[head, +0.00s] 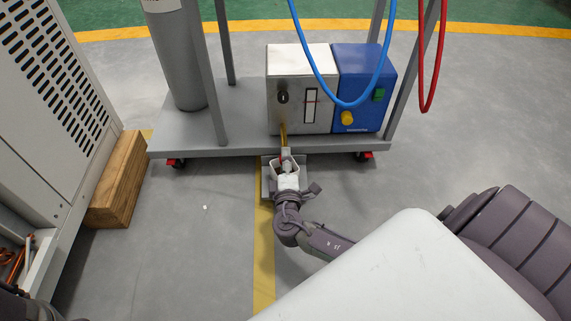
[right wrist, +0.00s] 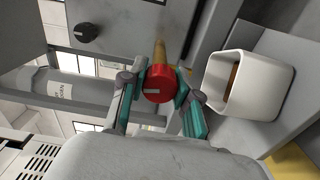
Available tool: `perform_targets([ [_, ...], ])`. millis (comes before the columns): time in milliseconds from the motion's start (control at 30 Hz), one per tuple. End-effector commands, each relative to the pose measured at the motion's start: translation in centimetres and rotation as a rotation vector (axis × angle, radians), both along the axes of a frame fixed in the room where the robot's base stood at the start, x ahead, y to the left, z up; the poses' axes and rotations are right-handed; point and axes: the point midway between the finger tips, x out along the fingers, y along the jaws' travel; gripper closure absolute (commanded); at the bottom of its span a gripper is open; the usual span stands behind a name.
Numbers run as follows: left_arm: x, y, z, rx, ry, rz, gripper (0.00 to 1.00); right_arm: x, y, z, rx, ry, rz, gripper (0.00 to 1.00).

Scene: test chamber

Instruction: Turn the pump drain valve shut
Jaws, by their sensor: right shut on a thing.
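The drain valve's round red knob (right wrist: 159,84) sits at the end of a brass pipe (right wrist: 160,52) in the right wrist view. A pale mark runs across the knob's face. My right gripper (right wrist: 161,92) is shut on the knob, one teal-padded finger on each side. In the head view the brass pipe (head: 283,134) comes down from the front of the steel pump unit (head: 312,65), and my right gripper (head: 287,167) is below it, at the cart's front edge; the knob is mostly hidden there. My left gripper is not in view.
A white open container (right wrist: 218,82) stands close beside the knob. The pump unit has a black knob (head: 283,97) and a blue section (head: 356,66). Blue (head: 322,78) and red (head: 425,95) hoses hang over the cart (head: 185,142). A wooden block (head: 120,180) lies left.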

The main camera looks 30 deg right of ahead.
Motion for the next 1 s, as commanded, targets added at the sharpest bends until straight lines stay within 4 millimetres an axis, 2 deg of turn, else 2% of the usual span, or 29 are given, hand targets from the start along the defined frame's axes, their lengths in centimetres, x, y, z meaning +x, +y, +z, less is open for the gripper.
perform_targets([
  [33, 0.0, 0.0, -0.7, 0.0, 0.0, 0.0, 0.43, 0.0, -0.1, -0.3, 0.027, -0.017, -0.003, 1.0],
  [300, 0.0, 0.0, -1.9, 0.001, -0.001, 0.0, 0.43, 0.0, -0.1, -0.2, 0.137, -0.083, -0.003, 1.0],
  [967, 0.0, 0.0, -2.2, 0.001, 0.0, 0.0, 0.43, 0.0, -0.2, 0.0, 0.179, -0.11, -0.004, 1.0],
  [1000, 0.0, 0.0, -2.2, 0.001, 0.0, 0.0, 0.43, 0.0, -0.2, 0.0, 0.179, -0.11, -0.004, 0.62],
])
